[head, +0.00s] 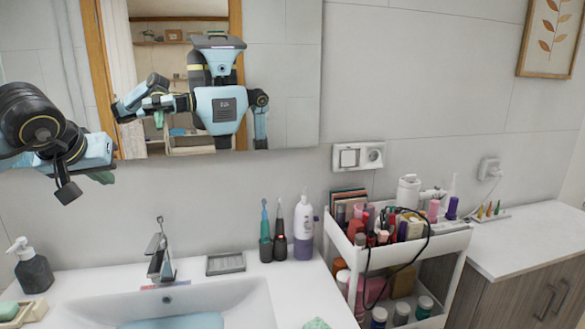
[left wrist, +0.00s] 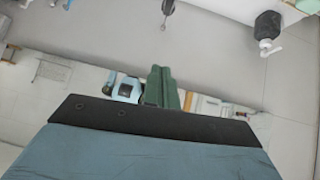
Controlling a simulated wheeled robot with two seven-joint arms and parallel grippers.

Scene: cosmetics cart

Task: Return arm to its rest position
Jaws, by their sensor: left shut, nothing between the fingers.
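My left arm (head: 45,130) comes in from the left, raised in front of the wall and mirror, above the left end of the sink counter. Its gripper (head: 104,178) shows only as a small green tip below the light-blue wrist. In the left wrist view the green fingers (left wrist: 163,88) are together, with nothing between them. The gripper is clear of the counter and touches nothing that I can see. My right gripper is not directly in view; the mirror (head: 285,70) shows my reflection with one arm raised and the other hanging.
A dark soap dispenser (head: 34,272) stands below the left arm, left of the faucet (head: 160,255). A crowded white cart (head: 450,240) is at right. The air around the left gripper looks free.

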